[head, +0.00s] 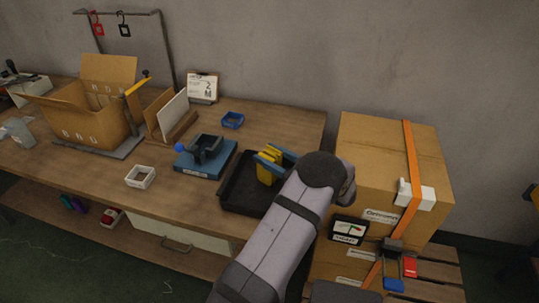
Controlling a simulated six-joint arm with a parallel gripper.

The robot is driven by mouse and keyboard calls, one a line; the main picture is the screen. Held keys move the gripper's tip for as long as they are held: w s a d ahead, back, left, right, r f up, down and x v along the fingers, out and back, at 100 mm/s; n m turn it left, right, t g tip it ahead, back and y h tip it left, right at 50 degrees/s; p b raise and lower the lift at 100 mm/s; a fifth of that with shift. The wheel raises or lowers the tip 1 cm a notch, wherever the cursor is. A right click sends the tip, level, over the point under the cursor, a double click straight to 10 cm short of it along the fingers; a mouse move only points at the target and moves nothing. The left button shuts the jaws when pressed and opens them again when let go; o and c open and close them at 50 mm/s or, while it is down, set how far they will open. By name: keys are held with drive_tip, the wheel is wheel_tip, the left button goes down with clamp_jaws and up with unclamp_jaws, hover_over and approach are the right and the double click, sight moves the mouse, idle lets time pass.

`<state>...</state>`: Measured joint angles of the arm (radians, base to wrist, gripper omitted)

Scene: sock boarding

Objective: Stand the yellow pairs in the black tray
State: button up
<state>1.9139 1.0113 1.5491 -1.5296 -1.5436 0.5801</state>
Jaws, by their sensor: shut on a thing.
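The black tray (238,188) lies near the right end of the wooden table. Something yellow (265,172) stands upright at its right side, over or in the tray; I cannot tell whether it rests on the tray floor. My gripper (272,159), with blue fingers, is shut on the yellow piece from above. My own arm hides the right part of the tray and some of the yellow. I cannot count the yellow pieces or tell whether all of them are held. The left part of the tray is empty.
A blue fixture with a dark cradle (207,150) stands left of the tray. A white box (140,176) and a blue box (232,121) sit nearby. White boards (173,112) stand in a wooden holder beside an open carton (88,115). A strapped carton (380,155) rises at the right.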

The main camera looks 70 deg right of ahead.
drive_tip(key=o, duration=1.3)
drive_tip(key=shift+r+b, duration=0.7)
drive_tip(key=shift+r, duration=4.3)
